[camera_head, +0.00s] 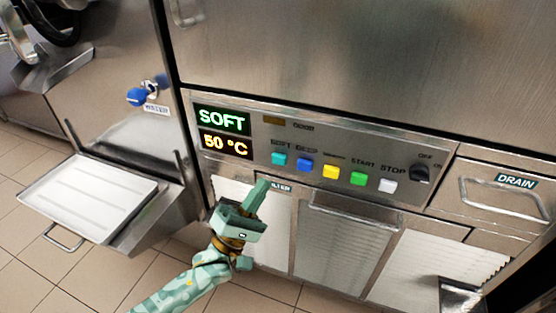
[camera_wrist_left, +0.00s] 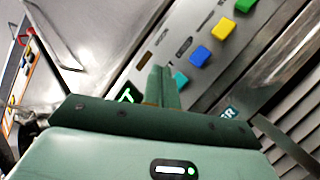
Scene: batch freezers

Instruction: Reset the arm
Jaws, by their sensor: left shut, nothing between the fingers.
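My left gripper (camera_head: 260,192) is green and comes in from the lower left in the head view. Its fingers are closed together with nothing between them. It stands in front of the lower panels of the batch freezer, just below the control panel (camera_head: 250,155). In the left wrist view the shut fingers (camera_wrist_left: 160,80) point toward the control panel, close to the teal button (camera_wrist_left: 180,81). I cannot tell whether the fingertips touch anything. My right gripper is in neither view.
The panel has blue (camera_head: 305,165), yellow (camera_head: 331,171), green (camera_head: 358,178) and white (camera_head: 388,186) buttons and a black knob (camera_head: 420,173). Its displays read SOFT and 50 °C. A white tray (camera_head: 88,197) juts out at left. A DRAIN drawer (camera_head: 502,196) is at right.

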